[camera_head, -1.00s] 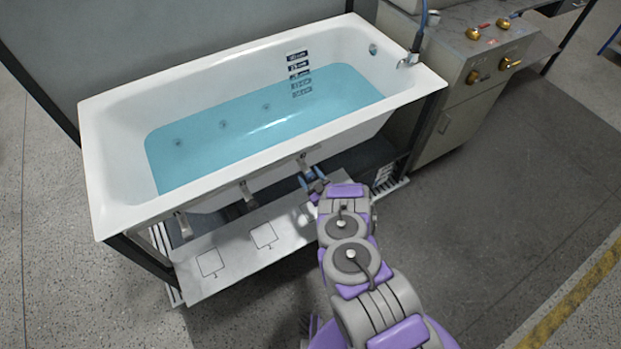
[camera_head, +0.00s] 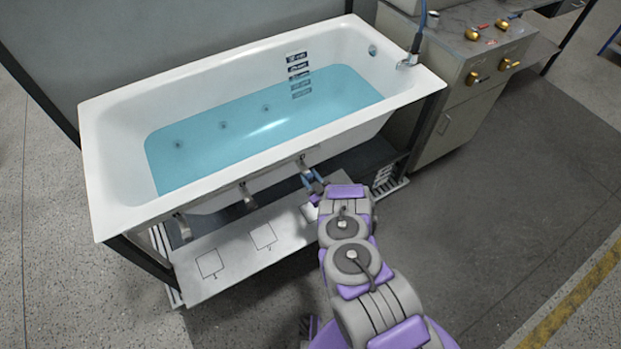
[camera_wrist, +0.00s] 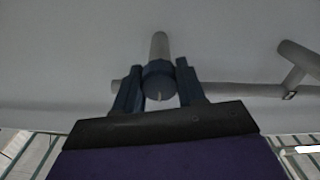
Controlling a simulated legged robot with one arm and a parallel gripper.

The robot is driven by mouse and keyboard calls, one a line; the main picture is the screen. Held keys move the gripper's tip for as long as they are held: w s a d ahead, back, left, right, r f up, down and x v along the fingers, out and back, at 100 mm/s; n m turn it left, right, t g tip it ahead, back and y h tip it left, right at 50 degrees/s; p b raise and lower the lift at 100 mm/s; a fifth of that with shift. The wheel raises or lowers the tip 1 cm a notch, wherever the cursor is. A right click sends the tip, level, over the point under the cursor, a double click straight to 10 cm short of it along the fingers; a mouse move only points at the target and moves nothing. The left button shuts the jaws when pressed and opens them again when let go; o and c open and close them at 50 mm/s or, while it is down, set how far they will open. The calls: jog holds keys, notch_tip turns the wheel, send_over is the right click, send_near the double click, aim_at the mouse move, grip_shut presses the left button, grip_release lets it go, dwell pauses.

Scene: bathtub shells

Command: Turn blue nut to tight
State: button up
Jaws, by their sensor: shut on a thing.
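The blue nut (camera_wrist: 158,76) is a short dark-blue cylinder with a pale line on its near face. It sits on a grey pipe under the tub in the wrist view. My gripper (camera_wrist: 160,84) has one finger on each side of the nut and is shut on it. In the head view my gripper (camera_head: 313,180) is at the tub's front underside, below the rightmost metal bracket. The nut cannot be made out clearly there.
The white bathtub (camera_head: 101,200) holds blue water. A white board (camera_head: 235,258) with marked squares lies below its front. A grey cabinet (camera_head: 455,130) with brass knobs stands at the right. A pipe with a branch (camera_wrist: 250,90) runs beside the nut. The floor at right is clear.

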jog(key=m, duration=0.3)
jog(key=shift+m+p, duration=0.3)
jog(key=shift+p, duration=0.05)
jog(key=m, duration=0.5)
jog(key=shift+f+b, duration=0.1)
jog(key=shift+b, duration=0.2)
jog(key=m, duration=0.4)
jog(key=shift+d+m, duration=0.1)
jog(key=shift+m, duration=0.3)
jog(key=m, duration=0.4)
jog(key=shift+d+m, duration=0.1)
jog(key=shift+m, duration=0.2)
jog(key=o, duration=0.8)
jog(key=shift+w+f, duration=0.1)
jog(key=shift+o, duration=1.3)
